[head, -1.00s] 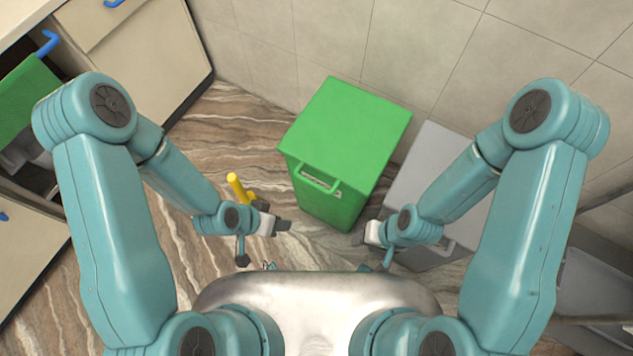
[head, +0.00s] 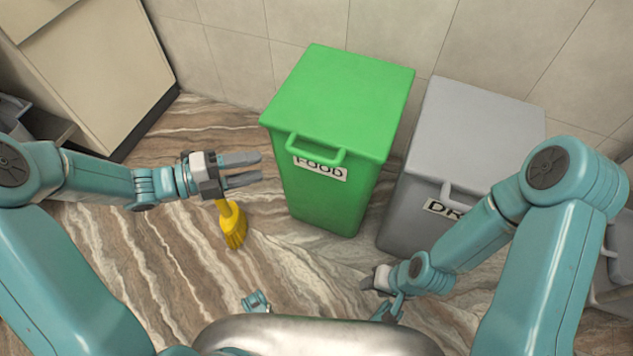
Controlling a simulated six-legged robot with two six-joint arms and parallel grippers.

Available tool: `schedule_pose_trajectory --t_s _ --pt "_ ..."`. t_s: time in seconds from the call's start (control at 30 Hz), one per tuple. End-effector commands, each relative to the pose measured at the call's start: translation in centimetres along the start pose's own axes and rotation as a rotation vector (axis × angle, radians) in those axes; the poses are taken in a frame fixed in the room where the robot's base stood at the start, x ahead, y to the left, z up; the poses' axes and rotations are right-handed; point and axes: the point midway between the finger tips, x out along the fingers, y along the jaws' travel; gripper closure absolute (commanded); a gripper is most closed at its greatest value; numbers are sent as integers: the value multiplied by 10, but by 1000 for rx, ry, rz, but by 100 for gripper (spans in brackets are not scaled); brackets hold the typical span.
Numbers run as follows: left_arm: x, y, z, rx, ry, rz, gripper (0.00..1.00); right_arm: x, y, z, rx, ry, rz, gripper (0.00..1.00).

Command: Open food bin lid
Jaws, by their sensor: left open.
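The green food bin (head: 325,195) stands upright on the floor against the tiled wall, with a "FOOD" label on its front. Its green lid (head: 345,95) is closed, and a green loop handle (head: 316,150) sticks out at the lid's front edge. My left gripper (head: 243,170) is open and empty, to the left of the handle and apart from it, its fingers pointing right toward the bin. My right gripper (head: 374,281) is low in front of the grey bin; its fingers are small and partly hidden, so I cannot tell its opening.
A grey bin (head: 470,120) with a partly covered label stands close to the right of the green bin. A yellow brush (head: 232,225) is below my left gripper. A beige cabinet (head: 95,70) stands at the left. The striped floor before the green bin is clear.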

Motion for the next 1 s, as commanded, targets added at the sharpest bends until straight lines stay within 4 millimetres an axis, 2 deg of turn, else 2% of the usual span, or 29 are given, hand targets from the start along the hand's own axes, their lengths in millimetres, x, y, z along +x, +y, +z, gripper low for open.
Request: schedule_pose_trajectory --t_s 0.03,0.1,0.23,0.33,0.47,0.8,1.0 --pt "-3 20 7 3 -20 0 55 20 7 -1 0 2 0 57" --pt "-8 27 12 3 -40 0 55 28 10 -1 0 2 0 57" --pt "-9 33 15 -1 -53 0 55 32 12 -1 1 3 0 57" --pt "0 32 16 -3 -54 0 55 33 13 -2 2 4 0 57" --pt "25 33 17 -2 -50 0 55 39 16 -3 6 8 1 57" --pt "105 34 20 -3 -48 1 55 57 25 -8 19 21 2 57" --pt "137 33 22 -3 -49 1 55 63 29 -11 22 29 3 57"
